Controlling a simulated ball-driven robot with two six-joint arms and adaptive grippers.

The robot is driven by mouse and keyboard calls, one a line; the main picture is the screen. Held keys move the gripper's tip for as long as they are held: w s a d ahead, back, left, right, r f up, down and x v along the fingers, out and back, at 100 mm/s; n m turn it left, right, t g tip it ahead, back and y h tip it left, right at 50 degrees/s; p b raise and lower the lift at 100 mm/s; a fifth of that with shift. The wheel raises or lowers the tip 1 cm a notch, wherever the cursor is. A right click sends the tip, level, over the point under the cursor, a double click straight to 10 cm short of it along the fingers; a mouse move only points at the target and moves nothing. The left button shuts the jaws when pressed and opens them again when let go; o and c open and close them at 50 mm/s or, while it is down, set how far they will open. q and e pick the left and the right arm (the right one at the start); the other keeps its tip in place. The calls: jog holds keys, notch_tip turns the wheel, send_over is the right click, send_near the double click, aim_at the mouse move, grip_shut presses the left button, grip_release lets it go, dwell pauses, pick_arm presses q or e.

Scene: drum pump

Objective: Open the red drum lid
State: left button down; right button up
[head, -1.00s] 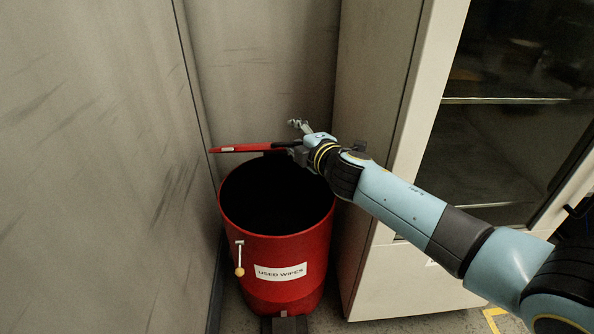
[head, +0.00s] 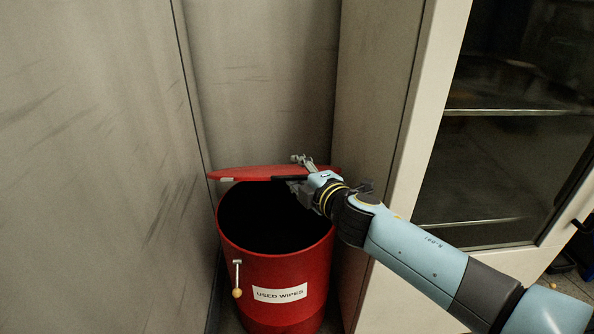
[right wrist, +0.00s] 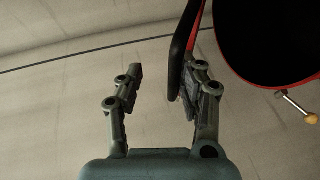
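The red drum (head: 250,270) stands in the corner with a white "USED WIPES" label (head: 280,294); its dark mouth is uncovered at the front. The red lid (head: 245,174) is raised at the back of the mouth, seen nearly edge-on as a thin strip. My right gripper (head: 297,172) is at the lid's right part, fingers spread. In the right wrist view, the fingers (right wrist: 162,78) are apart. A black edge with red along it (right wrist: 183,45), likely the lid, lies between them, close to the right finger. Contact is unclear. My left gripper is not in view.
A pale wall (head: 90,170) is close on the left of the drum. A pale cabinet with a glass door (head: 520,180) stands on the right. A small lever with a pale knob (head: 237,292) hangs on the drum's front.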

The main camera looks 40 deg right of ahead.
jog(key=s+r+p, duration=0.4)
jog(key=s+r, duration=0.3)
jog(key=s, duration=0.1)
jog(key=shift+s+a+p, duration=0.2)
jog(key=shift+s+p, duration=0.1)
jog(key=shift+s, duration=0.05)
dwell(0.4)
jog(key=shift+f, duration=0.15)
dwell(0.5)
